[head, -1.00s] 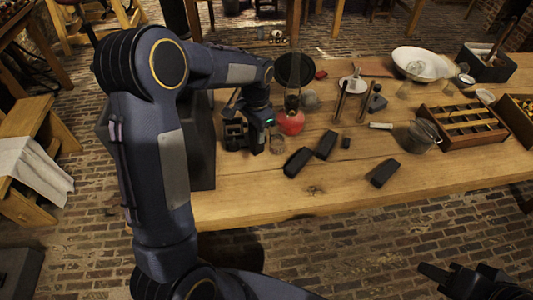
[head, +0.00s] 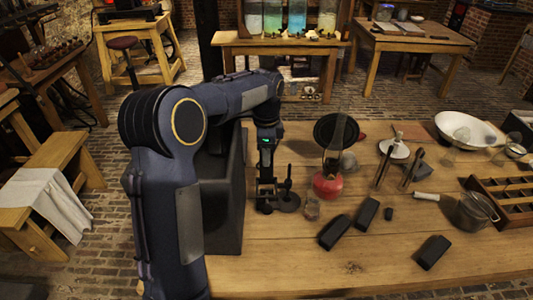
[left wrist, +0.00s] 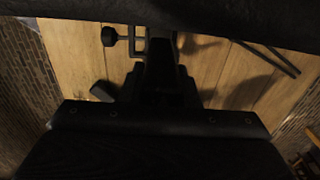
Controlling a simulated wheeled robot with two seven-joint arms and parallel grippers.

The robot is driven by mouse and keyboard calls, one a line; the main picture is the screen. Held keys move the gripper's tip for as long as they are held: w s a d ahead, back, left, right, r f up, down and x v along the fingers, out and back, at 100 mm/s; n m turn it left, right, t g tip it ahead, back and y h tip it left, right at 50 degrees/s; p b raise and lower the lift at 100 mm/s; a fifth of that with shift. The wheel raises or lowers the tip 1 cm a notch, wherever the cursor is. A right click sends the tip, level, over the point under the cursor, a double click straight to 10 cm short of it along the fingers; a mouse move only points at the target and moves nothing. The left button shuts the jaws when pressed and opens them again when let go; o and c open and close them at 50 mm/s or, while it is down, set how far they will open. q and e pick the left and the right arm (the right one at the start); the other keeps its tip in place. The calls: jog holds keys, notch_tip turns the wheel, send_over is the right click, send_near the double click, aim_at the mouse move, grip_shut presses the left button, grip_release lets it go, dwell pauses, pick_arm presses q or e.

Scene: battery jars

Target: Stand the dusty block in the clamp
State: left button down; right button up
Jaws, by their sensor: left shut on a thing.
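My left gripper (head: 267,188) points down over the left part of the table, shut on a dark thing that looks like a block but is mostly hidden by the gripper. Right beside it stands a dark clamp (head: 288,200) with a round base and a thin post. In the left wrist view a dark frame with a screw knob (left wrist: 108,36) shows near the dark shape in the middle; I cannot tell whether they touch. Dark blocks lie on the table: one (head: 335,232), another (head: 367,212) and a third (head: 434,252). My right gripper is not in view.
A red-based lamp (head: 328,185) and a small glass (head: 312,209) stand close right of the gripper.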

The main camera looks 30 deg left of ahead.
pick_arm(q)
jog(key=shift+f, duration=0.45)
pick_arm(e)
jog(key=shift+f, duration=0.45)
pick_arm(q)
jog(key=shift+f, duration=0.3)
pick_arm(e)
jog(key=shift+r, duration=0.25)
pick_arm(q)
jog(key=shift+f, duration=0.55)
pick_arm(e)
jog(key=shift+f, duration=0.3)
pick_arm(q)
jog(key=shift+f, duration=0.1)
